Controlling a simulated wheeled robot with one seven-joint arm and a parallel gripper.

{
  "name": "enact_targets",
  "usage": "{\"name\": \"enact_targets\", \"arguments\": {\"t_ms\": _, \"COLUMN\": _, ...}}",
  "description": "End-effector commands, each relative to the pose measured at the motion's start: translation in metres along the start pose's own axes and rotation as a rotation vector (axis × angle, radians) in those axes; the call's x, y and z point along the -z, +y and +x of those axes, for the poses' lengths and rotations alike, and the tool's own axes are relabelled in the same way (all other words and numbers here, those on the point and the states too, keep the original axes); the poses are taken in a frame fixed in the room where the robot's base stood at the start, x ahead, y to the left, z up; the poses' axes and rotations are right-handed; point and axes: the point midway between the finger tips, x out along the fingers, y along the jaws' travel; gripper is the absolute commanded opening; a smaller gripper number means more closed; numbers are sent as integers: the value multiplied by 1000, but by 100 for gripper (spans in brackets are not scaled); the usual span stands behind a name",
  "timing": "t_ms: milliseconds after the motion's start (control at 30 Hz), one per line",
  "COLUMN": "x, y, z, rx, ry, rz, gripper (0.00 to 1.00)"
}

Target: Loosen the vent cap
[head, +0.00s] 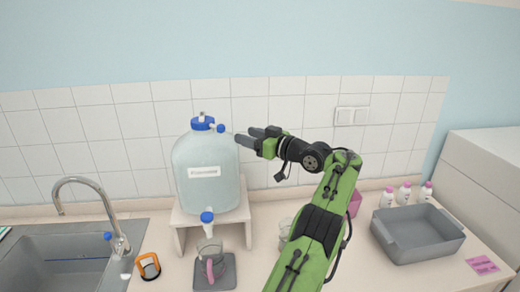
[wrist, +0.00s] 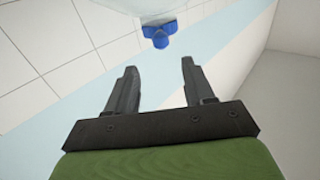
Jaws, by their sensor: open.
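A large translucent carboy (head: 207,190) with a white label stands on a small white stand (head: 180,217). It has a big blue cap (head: 202,124) on top and a smaller blue cap (head: 220,128), which looks like the vent cap, on its right shoulder. My gripper (head: 243,136) is open and empty just right of that small cap. In the wrist view, a blue cap (wrist: 158,34) lies ahead of my open fingers (wrist: 158,78), apart from them, below the carboy's pale edge (wrist: 150,5). I cannot tell the cap's tightness.
Below the carboy's blue spigot (head: 207,217), a glass beaker with a pink handle (head: 210,262) stands on a grey pad (head: 229,272). A sink with a faucet (head: 90,183) is at left. A grey tub (head: 418,235) and several white bottles (head: 404,194) are at right.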

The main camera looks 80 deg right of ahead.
Motion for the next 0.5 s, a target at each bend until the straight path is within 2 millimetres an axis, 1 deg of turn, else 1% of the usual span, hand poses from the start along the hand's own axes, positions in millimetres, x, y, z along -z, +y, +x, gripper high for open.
{"name": "enact_targets", "arguments": {"t_ms": 33, "x": 0, "y": 1, "z": -14, "rx": -3, "ry": 4, "rz": 2, "gripper": 53}}
{"name": "enact_targets", "arguments": {"t_ms": 67, "x": 0, "y": 0, "z": -21, "rx": -2, "ry": 4, "rz": 1, "gripper": 53}}
{"name": "enact_targets", "arguments": {"t_ms": 200, "x": 2, "y": 0, "z": -38, "rx": 0, "ry": 3, "rz": 3, "gripper": 53}}
{"name": "enact_targets", "arguments": {"t_ms": 300, "x": 2, "y": -1, "z": -42, "rx": 2, "ry": 2, "rz": 0, "gripper": 53}}
{"name": "enact_targets", "arguments": {"t_ms": 500, "x": 3, "y": -1, "z": -43, "rx": 3, "ry": 1, "rz": 0, "gripper": 53}}
